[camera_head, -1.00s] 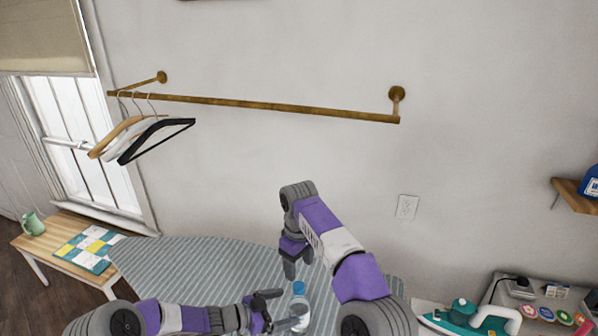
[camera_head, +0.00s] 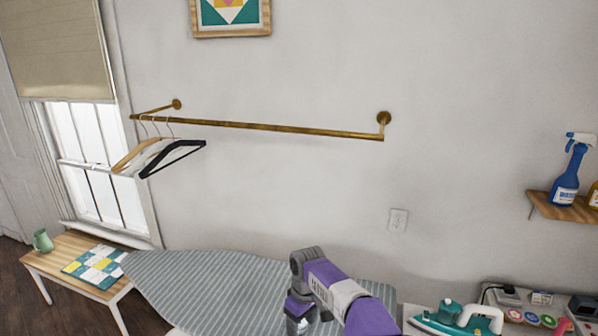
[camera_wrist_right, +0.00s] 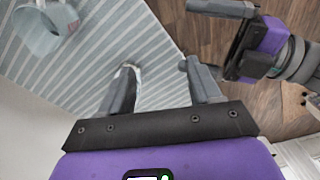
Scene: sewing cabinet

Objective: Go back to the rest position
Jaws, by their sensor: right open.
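My right arm reaches up from the bottom of the head view, and its gripper (camera_head: 298,327) hangs down at the lower edge over the ironing board (camera_head: 215,285), its fingertips cut off. In the right wrist view the right gripper (camera_wrist_right: 160,88) has its two fingers apart, with nothing clearly held between them. A small pale thing shows by its left finger; I cannot tell what it is. My left gripper (camera_wrist_right: 207,38) shows at the upper right of the wrist view, fingers apart and empty. It is outside the head view.
A pale blue container (camera_wrist_right: 40,30) stands on the striped board. A teal iron (camera_head: 445,317) is at the lower right. A wooden table (camera_head: 45,262) holds a green jug (camera_head: 42,240). A brass rail (camera_head: 270,126) carries hangers. A shelf (camera_head: 565,208) holds a blue spray bottle (camera_head: 568,175).

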